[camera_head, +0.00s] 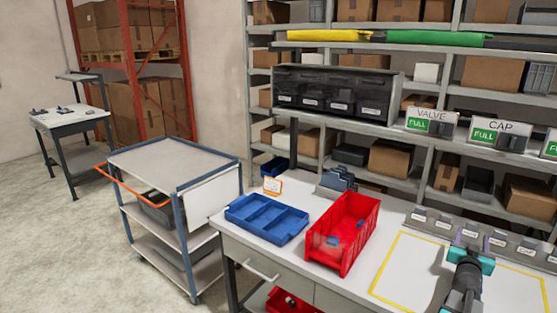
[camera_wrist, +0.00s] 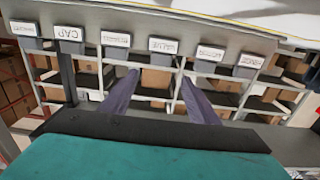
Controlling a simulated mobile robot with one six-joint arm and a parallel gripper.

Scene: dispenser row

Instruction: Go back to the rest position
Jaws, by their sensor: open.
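My gripper (camera_head: 472,241) is at the right of the head view, above the white bench and in front of the dispenser row (camera_head: 445,225). Its two fingers are apart with nothing between them. In the wrist view my gripper (camera_wrist: 160,75) shows both purple-grey fingers spread, pointing toward the labelled dispenser row (camera_wrist: 115,40), which appears upside down there. One label reads CAP. I cannot tell the exact gap between the fingertips and the dispensers.
A red bin (camera_head: 343,232) with small blue pieces and a blue divided tray (camera_head: 267,219) stand on the bench, left of a yellow-outlined area (camera_head: 400,262). A cart (camera_head: 172,160) stands left. Shelving (camera_head: 440,130) with VALVE and CAP signs rises behind.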

